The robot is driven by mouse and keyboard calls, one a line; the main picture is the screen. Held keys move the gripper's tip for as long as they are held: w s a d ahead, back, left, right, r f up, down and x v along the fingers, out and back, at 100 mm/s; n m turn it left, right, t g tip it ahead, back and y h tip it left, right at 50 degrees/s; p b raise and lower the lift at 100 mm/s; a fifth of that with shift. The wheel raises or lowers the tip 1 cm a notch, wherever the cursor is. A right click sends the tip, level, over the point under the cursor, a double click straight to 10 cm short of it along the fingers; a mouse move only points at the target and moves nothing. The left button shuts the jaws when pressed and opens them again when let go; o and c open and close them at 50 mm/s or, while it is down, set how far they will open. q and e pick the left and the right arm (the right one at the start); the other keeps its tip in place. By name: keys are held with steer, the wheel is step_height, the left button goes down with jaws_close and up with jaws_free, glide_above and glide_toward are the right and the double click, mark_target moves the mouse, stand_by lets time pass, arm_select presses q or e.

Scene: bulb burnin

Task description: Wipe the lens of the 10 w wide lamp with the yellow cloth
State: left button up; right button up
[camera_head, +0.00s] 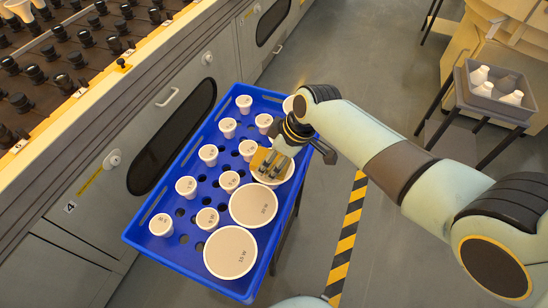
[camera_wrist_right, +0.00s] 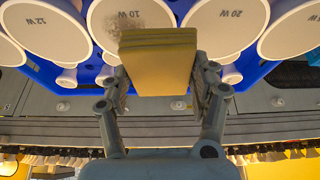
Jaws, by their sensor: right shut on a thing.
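In the head view this lamp (camera_head: 284,177) sits in the blue tray, partly hidden by my gripper and the cloth. My right gripper (camera_wrist_right: 158,88) is shut on the folded yellow cloth (camera_wrist_right: 158,62). It also shows in the head view (camera_head: 270,165) over the lamp. The cloth overlaps the smudge's edge in the wrist view; I cannot tell whether it touches the lens. My left gripper is not in view.
The blue tray (camera_head: 133,236) holds several smaller lamps and more wide ones, including a 20 W lamp (camera_wrist_right: 222,22) and a 12 W lamp (camera_wrist_right: 45,32) beside the 10 W. A grey bench (camera_head: 75,175) runs along the left. A grey bin (camera_head: 490,103) with bottle-like white things stands at right.

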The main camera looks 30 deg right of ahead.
step_height(320, 180, up, 2)
steer(key=shift+r+p, duration=0.2)
steer(key=shift+p, duration=0.7)
steer(key=shift+r, duration=0.1)
